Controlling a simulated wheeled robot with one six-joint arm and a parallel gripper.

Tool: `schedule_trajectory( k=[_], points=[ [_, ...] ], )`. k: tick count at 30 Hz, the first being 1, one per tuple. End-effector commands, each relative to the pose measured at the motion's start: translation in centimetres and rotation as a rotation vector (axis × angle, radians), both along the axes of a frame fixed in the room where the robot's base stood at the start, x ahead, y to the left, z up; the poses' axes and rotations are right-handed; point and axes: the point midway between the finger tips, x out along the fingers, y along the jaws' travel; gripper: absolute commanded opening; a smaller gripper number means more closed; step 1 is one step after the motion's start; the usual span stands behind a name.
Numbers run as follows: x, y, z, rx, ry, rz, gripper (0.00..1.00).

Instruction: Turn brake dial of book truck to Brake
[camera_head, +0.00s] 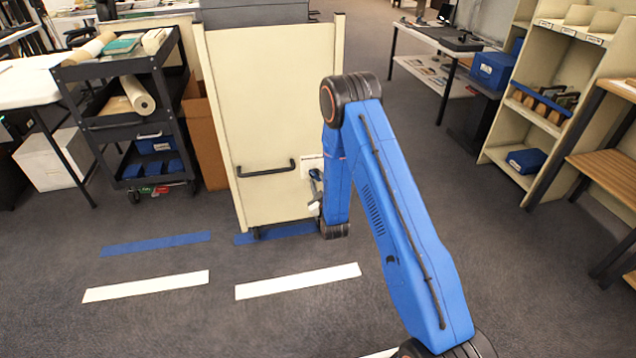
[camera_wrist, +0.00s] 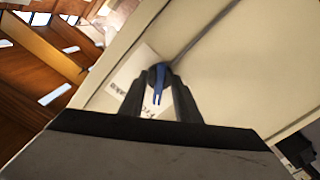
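The cream book truck (camera_head: 270,100) stands upright ahead of me, with a black handle (camera_head: 266,169) on its end panel. In the wrist view its cream panel (camera_wrist: 215,65) fills much of the picture. In the head view my arm largely hides the dial; part of the white label (camera_head: 309,165) shows.
A black cart (camera_head: 130,110) with books and rolls stands left of the truck. Shelves (camera_head: 560,80) and a desk (camera_head: 430,40) are on the right. Blue and white strips (camera_head: 298,281) mark the floor, which is clear in front of the truck.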

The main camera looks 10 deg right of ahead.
Motion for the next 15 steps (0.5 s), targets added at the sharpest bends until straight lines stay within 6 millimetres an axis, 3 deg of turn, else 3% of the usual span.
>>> schedule_trajectory(
  k=[2, 5, 15],
  points=[
    [-0.01, 0.0, 0.0, 0.0, 0.0, 0.0, 0.25],
    [-0.02, 0.01, -0.01, 0.0, 0.0, 0.0, 0.01],
    [-0.04, 0.02, 0.0, 0.019, 0.0, 0.0, 0.0]
  ],
)
